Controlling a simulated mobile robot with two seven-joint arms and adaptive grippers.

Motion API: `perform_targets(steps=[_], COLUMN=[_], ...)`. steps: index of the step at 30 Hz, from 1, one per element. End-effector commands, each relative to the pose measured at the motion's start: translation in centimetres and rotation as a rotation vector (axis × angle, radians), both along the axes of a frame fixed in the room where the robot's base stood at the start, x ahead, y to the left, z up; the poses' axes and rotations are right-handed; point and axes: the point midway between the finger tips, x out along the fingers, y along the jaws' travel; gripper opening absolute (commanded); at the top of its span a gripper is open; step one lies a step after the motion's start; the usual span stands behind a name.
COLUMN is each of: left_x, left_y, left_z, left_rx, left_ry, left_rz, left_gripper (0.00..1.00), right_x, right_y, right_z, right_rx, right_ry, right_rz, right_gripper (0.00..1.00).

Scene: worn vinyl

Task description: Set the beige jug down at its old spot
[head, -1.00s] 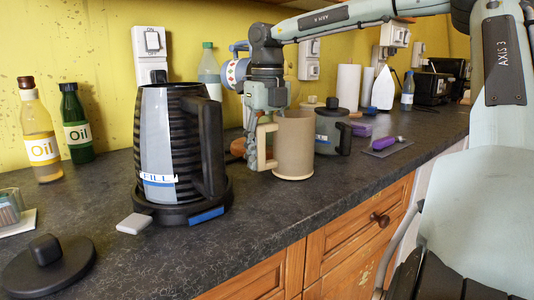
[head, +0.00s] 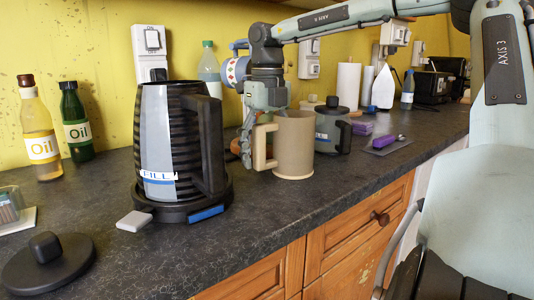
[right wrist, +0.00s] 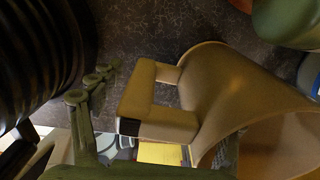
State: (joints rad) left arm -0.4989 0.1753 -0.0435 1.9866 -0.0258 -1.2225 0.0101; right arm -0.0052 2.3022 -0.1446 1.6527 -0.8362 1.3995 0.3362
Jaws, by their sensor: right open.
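The beige jug (head: 293,147) stands upright on the dark worktop, its handle (head: 262,146) turned left. It also shows in the right wrist view (right wrist: 215,95), with its handle in the middle and its open mouth at lower right. My right gripper (head: 246,147) is open, just left of the handle in the head view. In the right wrist view, finger parts (right wrist: 92,92) show left of the handle, with a gap to it. The jug hides part of the grey canister behind it. My left gripper is not in view.
A black-and-grey kettle (head: 165,140) on its base stands close on the left. The grey canister (head: 332,128) with a black lid stands close behind right. A round black lid (head: 48,270) lies front left. Oil bottles (head: 76,125) stand at the wall. The worktop in front of the jug is clear.

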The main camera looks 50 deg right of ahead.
Motion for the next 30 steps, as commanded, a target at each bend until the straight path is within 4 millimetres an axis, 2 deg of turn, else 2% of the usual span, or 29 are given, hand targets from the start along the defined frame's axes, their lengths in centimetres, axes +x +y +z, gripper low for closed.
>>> perform_targets(steps=[11, 30], left_x=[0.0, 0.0], left_y=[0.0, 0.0], left_z=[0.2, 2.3], left_rx=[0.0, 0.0], left_ry=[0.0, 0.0], left_rz=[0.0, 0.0], left_gripper=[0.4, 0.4], right_x=[0.0, 0.0], right_y=[0.0, 0.0], right_z=[0.2, 2.8], right_rx=[0.0, -0.001], right_ry=[-0.001, -0.002], right_rz=[0.0, 0.0], right_gripper=[0.75, 0.75])
